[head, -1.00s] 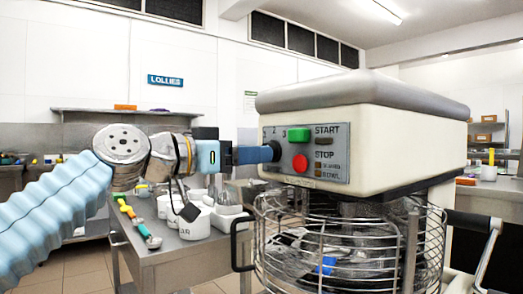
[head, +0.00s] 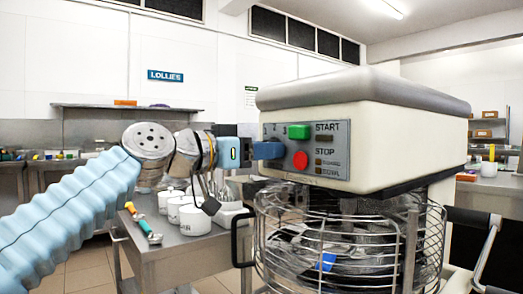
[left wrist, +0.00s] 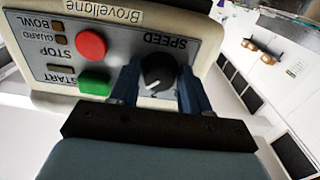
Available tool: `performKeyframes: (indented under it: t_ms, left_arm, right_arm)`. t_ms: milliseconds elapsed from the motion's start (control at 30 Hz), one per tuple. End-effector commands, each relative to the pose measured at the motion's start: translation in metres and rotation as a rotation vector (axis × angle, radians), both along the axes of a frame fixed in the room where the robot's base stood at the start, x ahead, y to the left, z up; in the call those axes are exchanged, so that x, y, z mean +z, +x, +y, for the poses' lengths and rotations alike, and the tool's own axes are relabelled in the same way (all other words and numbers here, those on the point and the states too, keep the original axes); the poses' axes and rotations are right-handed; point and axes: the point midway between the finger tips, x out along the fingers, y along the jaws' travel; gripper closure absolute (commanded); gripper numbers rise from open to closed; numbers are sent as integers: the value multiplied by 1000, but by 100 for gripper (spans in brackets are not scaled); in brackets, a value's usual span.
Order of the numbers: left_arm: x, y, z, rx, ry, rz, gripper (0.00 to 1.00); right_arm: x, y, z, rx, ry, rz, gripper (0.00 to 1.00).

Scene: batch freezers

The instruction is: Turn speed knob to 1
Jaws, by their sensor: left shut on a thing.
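The speed knob (left wrist: 158,70) is black and round, with a white pointer line, under the word SPEED on the grey control panel (head: 335,152). The pointer slants toward the lower left in the left wrist view. My left gripper (head: 268,151) is at the left end of the panel and hides the knob in the head view. In the left wrist view its two dark blue fingers (left wrist: 158,84) are shut on the knob, one on each side. Numbers 1, 2 and 3 show above the fingers in the head view, small. My right gripper is not in view.
A green START button (head: 299,132) and a red STOP button (head: 300,160) sit right of my fingers. A wire bowl guard (head: 350,245) is below the panel. A steel table (head: 165,258) with white pots and utensils stands behind my left arm.

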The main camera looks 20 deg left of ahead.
Motion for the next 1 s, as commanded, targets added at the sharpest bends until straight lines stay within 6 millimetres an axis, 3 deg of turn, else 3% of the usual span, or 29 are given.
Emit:
performKeyframes:
  t_ms: [367,1000]
  left_arm:
    - [1,0,1,2,-106,83,84]
    - [2,-1,0,2,-571,446,84]
  right_arm:
    - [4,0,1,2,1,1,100]
    - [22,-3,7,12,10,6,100]
